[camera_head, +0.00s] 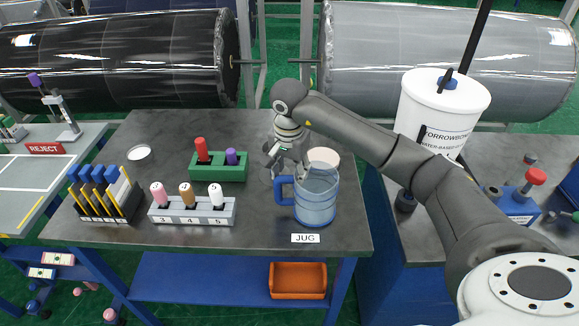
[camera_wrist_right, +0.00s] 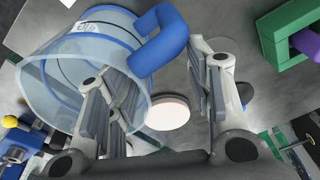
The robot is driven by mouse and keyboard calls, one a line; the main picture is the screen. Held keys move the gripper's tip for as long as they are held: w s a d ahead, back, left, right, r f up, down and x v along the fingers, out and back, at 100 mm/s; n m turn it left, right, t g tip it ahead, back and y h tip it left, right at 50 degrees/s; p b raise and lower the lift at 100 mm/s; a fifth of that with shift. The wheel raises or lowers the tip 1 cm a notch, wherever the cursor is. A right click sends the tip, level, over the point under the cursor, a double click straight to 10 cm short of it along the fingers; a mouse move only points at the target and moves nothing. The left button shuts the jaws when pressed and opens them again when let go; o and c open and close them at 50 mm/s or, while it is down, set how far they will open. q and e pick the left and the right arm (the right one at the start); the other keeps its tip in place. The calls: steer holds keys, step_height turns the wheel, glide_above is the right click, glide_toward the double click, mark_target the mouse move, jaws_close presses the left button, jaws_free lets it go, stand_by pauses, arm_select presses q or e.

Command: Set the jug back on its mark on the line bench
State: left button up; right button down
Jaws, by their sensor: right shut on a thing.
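The jug (camera_head: 316,196) is clear with blue bands and a blue handle, at the front right of the dark line bench (camera_head: 255,230). A white JUG label (camera_head: 305,238) lies just in front of it at the bench edge. I cannot tell whether its base touches the bench. My right gripper (camera_head: 283,167) reaches down at the jug's handle side and is shut on the jug. My left gripper is not in view.
A pale round disc (camera_head: 325,157) lies behind the jug. A green holder (camera_head: 218,168), a grey numbered rack (camera_head: 192,211) and a yellow-and-black rack (camera_head: 105,197) stand to the left. A white tub (camera_head: 440,110) stands right. Bare bench lies between the green holder and the jug.

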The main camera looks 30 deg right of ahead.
steer(key=shift+f, duration=0.1)
steer(key=c, duration=0.7)
jaws_free()
step_height(320, 180, up, 12)
steer(key=s+a+b, duration=0.1)
steer(key=b, duration=0.1)
steer(key=shift+s, duration=0.2)
